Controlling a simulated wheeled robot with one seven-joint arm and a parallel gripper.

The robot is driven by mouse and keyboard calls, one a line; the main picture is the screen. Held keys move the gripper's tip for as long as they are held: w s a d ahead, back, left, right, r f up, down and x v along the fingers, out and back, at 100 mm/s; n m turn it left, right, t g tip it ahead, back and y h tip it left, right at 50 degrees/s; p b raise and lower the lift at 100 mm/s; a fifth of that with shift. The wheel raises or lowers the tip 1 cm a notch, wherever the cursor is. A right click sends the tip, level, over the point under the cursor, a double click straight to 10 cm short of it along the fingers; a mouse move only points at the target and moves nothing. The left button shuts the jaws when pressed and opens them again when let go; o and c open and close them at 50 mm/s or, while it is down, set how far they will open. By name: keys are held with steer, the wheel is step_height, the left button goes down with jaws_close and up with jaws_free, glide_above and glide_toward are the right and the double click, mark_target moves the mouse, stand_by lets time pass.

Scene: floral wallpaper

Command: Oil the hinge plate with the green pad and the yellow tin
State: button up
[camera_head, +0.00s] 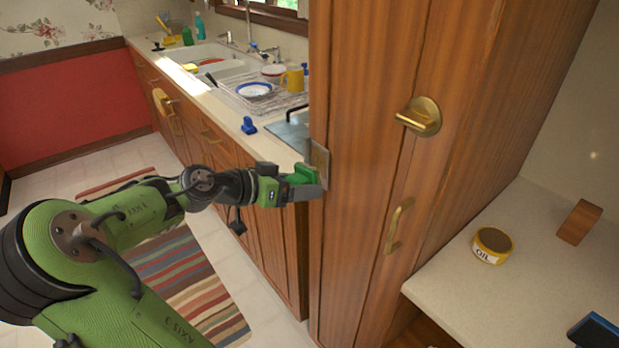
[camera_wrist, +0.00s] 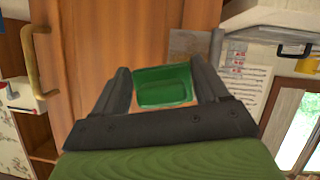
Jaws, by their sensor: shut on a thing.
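My gripper (camera_head: 308,183) is shut on the green pad (camera_head: 301,175), at the near left edge of the tall wooden cabinet. The hinge plate (camera_head: 319,158), a dull brass rectangle, is on that edge just above and beside the pad. In the wrist view the green pad (camera_wrist: 162,88) sits between the fingers, and the hinge plate (camera_wrist: 190,45) shows just beyond it. I cannot tell whether pad and plate touch. The yellow tin (camera_head: 491,246), labelled OIL and with a dark brown top, stands upright on the pale counter at right, well away from my gripper.
A wooden block (camera_head: 579,222) and a blue-black object (camera_head: 595,331) are on the right counter. Behind my gripper are a blue item (camera_head: 249,125), dish rack and sink.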

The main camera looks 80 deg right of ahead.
steer(key=shift+w+a, duration=0.4)
steer(key=shift+a, duration=0.05)
steer(key=shift+w+a+p, duration=0.3)
steer(key=shift+w+a, duration=0.7)
steer(key=shift+a, duration=0.1)
